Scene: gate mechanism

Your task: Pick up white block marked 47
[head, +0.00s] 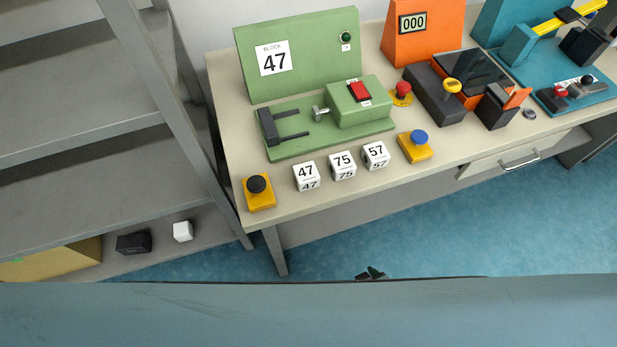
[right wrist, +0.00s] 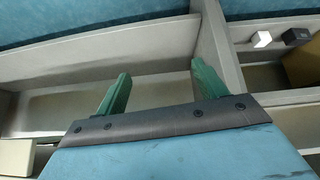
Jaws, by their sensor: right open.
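The white block marked 47 (head: 306,176) stands on the table near its front edge, left of white blocks marked 75 (head: 343,165) and 57 (head: 376,155). A green panel (head: 300,55) behind them carries a sign (head: 274,58) reading BLOCK 47. My right gripper (right wrist: 159,72) is open and empty in the right wrist view, its two green fingers apart. In the head view only a small dark part of it (head: 371,273) shows, below the table's front edge and away from the blocks. My left gripper is not in view.
Yellow boxes with a black button (head: 258,193) and a blue button (head: 415,147) flank the blocks. A green fixture (head: 330,125) stands behind them. Grey shelving (head: 90,130) is at the left, with a plain white block (head: 183,231) and a black block (head: 133,243) low down.

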